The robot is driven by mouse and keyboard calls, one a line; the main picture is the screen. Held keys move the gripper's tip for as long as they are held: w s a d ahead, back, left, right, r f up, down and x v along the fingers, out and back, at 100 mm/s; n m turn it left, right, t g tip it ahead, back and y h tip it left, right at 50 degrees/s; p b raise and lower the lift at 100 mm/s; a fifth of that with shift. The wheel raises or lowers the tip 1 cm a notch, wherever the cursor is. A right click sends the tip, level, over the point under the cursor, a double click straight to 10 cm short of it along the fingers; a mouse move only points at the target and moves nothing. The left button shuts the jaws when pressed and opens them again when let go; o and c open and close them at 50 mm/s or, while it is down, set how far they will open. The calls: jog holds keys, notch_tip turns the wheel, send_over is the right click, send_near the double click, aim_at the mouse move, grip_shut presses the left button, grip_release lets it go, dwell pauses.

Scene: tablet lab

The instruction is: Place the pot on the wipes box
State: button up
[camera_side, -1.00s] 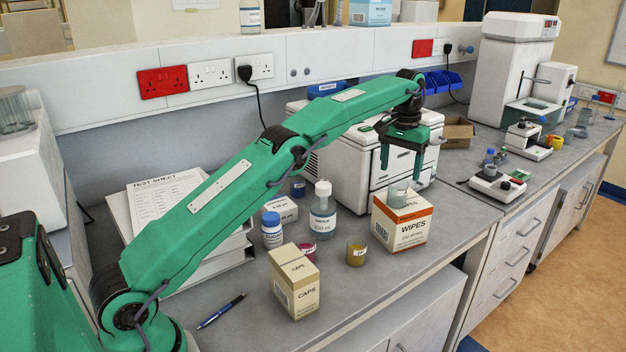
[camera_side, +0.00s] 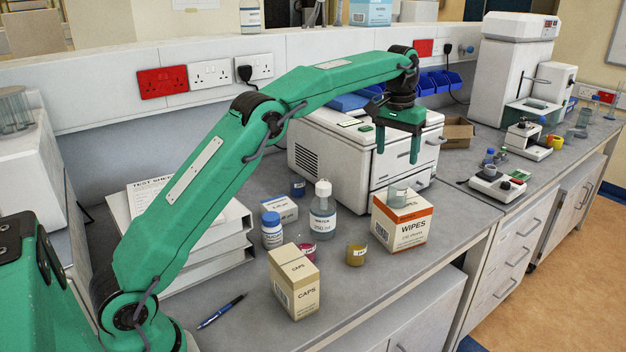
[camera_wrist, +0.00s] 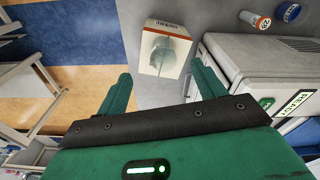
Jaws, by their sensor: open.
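A small grey, see-through pot (camera_side: 397,194) stands upright on top of the white and orange wipes box (camera_side: 400,229). In the wrist view the pot (camera_wrist: 176,49) also shows on the box (camera_wrist: 148,66), beyond my fingertips. My gripper (camera_side: 398,155) is open and empty, above the pot and apart from it. In the wrist view its two fingers (camera_wrist: 161,74) are spread wide with nothing between them.
A white machine (camera_side: 335,160) stands close behind. The bench's front edge is near.

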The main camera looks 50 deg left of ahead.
jog(key=s+d+r+m+t, duration=0.1)
jog(key=s+r, duration=0.3)
jog(key=s, duration=0.5)
jog(key=s+d+r+t, duration=0.1)
jog(key=s+r, duration=0.3)
jog(key=s, duration=0.5)
jog(key=s+f+t, duration=0.1)
jog(key=s+f, duration=0.2)
jog(key=s, duration=0.4)
jog(key=s+f+m, duration=0.1)
jog(key=s+f, duration=0.2)
jog(key=s, duration=0.4)
jog(key=s+d+f+t, duration=0.1)
jog(key=s+f, duration=0.2)
jog(key=s, duration=0.4)
jog(key=shift+f+m+t, duration=0.3)
jog(key=shift+f, duration=0.1)
